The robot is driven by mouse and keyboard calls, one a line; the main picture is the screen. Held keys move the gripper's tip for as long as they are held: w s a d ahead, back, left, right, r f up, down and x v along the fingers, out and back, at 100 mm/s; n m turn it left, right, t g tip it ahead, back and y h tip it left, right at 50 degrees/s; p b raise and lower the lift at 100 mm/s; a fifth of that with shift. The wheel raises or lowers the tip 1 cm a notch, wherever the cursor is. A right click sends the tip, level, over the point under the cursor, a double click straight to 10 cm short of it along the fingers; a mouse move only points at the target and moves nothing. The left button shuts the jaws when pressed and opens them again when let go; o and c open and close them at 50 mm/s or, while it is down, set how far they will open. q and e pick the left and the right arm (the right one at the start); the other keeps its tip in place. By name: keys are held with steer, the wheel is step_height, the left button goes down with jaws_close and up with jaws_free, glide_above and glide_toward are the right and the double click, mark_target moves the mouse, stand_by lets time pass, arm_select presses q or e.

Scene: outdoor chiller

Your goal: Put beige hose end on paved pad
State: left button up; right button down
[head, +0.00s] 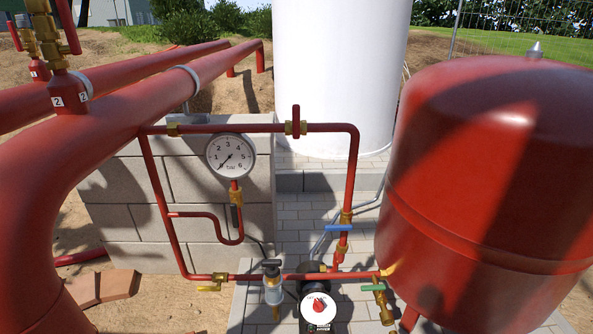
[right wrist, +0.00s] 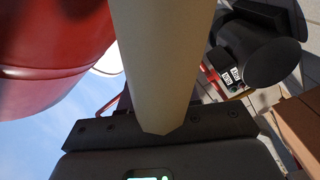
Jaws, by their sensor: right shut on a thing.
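The beige hose end (right wrist: 168,65) runs up the middle of the right wrist view as a thick straight tube; its tip is not clear to see. My right gripper (right wrist: 160,126) is shut on it at the bottom of that view. The paved pad (head: 300,216) of grey pavers lies under the red pipe loop in the head view. Neither the hose nor either gripper shows in the head view, so the hose's distance from the pad cannot be told.
A large red tank (head: 480,170) stands at right, and a white tank (head: 335,80) behind. A red pipe loop with a pressure gauge (head: 230,155) and valves crosses above the pavers. Thick red pipes (head: 120,125) fill the left. A black rounded body (right wrist: 262,55) shows in the wrist view.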

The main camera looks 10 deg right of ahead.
steer(key=a+r+p, duration=0.5)
steer(key=r+p, duration=0.3)
steer(key=r, duration=0.8)
steer(key=a+r+y+p, duration=0.1)
steer(key=a+r+p, duration=0.55)
steer(key=r, duration=0.95)
steer(key=a+r+p, duration=0.4)
steer(key=r+p, duration=0.6)
steer(key=r, duration=0.6)
steer(key=s+r+p, duration=0.3)
steer(key=r+p, duration=0.8)
steer(key=p, duration=0.1)
steer(key=s+r+p, duration=0.2)
steer(key=r+p, duration=0.9)
steer(key=p, duration=0.2)
steer(key=s+r+p, duration=0.3)
steer(key=r+p, duration=0.8)
steer(key=p, duration=0.2)
steer(key=shift+s+d+r+n, duration=0.25)
steer(key=shift+s+d+n, duration=0.05)
steer(key=shift+d+n, duration=0.1)
steer(key=shift+g, duration=0.3)
